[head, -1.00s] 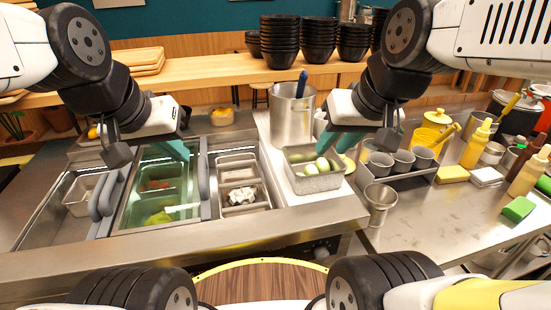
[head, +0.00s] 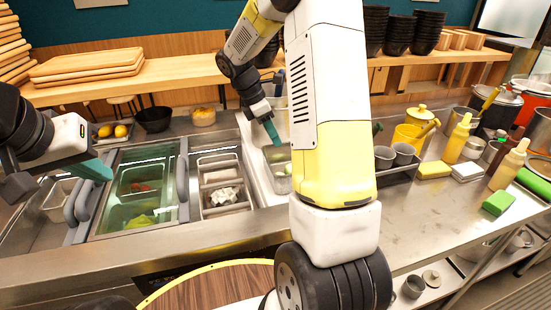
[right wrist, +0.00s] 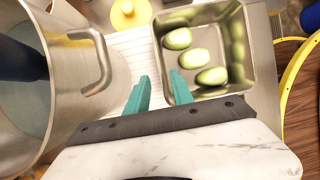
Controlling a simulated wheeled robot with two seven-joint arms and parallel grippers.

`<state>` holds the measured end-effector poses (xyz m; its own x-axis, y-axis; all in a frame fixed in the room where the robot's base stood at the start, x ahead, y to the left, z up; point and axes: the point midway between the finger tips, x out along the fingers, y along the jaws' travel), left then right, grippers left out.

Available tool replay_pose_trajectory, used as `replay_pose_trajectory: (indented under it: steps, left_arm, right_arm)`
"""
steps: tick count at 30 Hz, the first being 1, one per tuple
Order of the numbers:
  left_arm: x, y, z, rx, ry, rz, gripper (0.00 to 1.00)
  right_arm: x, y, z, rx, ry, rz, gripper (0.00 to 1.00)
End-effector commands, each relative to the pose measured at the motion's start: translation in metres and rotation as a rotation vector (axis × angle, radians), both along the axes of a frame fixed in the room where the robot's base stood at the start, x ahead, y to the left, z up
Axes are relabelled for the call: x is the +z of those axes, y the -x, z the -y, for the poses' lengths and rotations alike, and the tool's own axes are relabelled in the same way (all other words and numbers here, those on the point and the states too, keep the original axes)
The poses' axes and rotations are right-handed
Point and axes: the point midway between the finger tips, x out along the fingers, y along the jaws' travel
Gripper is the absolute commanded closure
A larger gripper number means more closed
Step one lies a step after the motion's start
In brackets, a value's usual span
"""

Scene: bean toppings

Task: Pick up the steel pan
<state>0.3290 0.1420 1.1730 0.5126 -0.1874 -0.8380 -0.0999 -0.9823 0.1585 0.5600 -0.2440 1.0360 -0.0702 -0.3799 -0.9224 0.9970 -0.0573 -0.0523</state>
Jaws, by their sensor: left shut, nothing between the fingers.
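The steel pan (head: 284,180) is a rectangular metal tray on the counter, mostly hidden behind my right arm in the head view. In the right wrist view the pan (right wrist: 244,88) holds several pale green oval pieces. My right gripper (right wrist: 160,80) has its teal fingers apart at the pan's left wall, one on each side as far as I can tell. Contact with the wall is unclear. In the head view my right gripper (head: 272,132) shows at the pan's far end. My left gripper (head: 98,169) is shut and empty over the left counter bins.
A tall steel pot (right wrist: 75,60) with a handle stands close left of my right gripper. A glass-lidded bin (head: 135,195) and small tubs (head: 222,190) lie left of the pan. Grey cups (head: 403,154) and yellow bottles (head: 458,138) stand right.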

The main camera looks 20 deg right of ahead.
Motion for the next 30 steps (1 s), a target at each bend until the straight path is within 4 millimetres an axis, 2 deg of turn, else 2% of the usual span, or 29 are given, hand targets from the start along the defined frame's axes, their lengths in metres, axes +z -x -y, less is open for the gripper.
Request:
replay_pose_trajectory:
  steps: [15, 25, 29, 30]
  left_arm:
    - [0.000, 0.000, 0.000, 0.000, 0.000, 0.000, 1.00]
    - [0.000, 0.000, 0.000, 0.000, 0.000, 0.000, 1.00]
    - [0.000, 0.000, 0.000, 0.000, 0.000, 0.000, 1.00]
    - [0.000, 0.000, 0.000, 0.000, 0.000, 0.000, 1.00]
  right_arm:
    - [-0.062, 0.009, 0.026, -0.001, 0.000, -0.004, 0.72]
    - [-0.068, 0.009, 0.028, 0.000, -0.001, -0.001, 0.72]
    - [-0.068, 0.009, 0.028, 0.000, -0.001, -0.001, 0.97]
    - [-0.068, 0.009, 0.028, 0.000, -0.001, -0.001, 1.00]
